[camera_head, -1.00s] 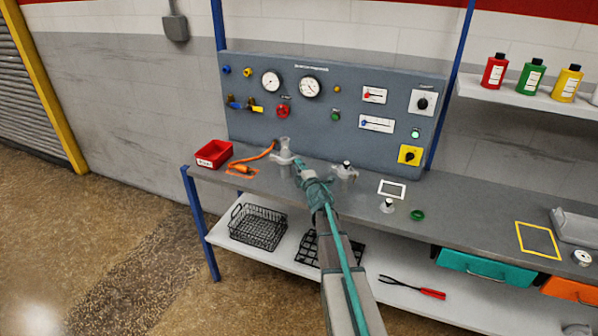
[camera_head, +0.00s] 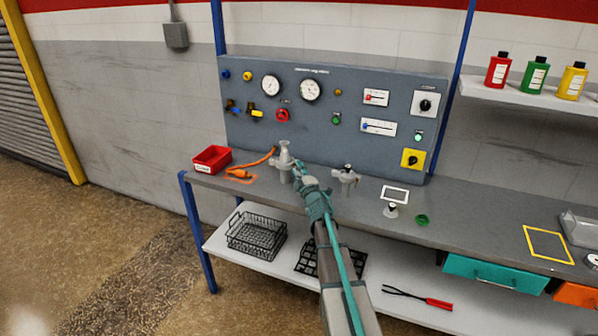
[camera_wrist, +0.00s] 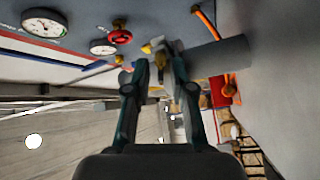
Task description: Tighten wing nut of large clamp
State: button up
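A grey upright pipe fitting (camera_head: 284,158) stands on the bench in front of the panel, and its grey pipe also shows in the wrist view (camera_wrist: 222,54). My gripper (camera_head: 297,169) is at the right side of this fitting, where the clamp joint is. In the wrist view the two teal and dark fingers (camera_wrist: 159,62) are apart. A small brass-coloured piece, seemingly the wing nut (camera_wrist: 158,64), shows in the gap between the fingertips. I cannot tell whether either finger touches it. The clamp ring itself is too small and partly hidden to make out.
A second grey fitting (camera_head: 347,178) stands close right of my gripper. The panel (camera_head: 325,112) with gauges and valves rises behind.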

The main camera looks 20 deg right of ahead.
dwell(0.3)
jog(key=s, duration=0.4)
jog(key=s+f, duration=0.1)
jog(key=s, duration=0.3)
jog(key=s+a, duration=0.1)
jog(key=s, duration=0.3)
jog(key=shift+a+f, duration=0.1)
jog(key=shift+f, duration=0.3)
jog(key=shift+w, duration=0.1)
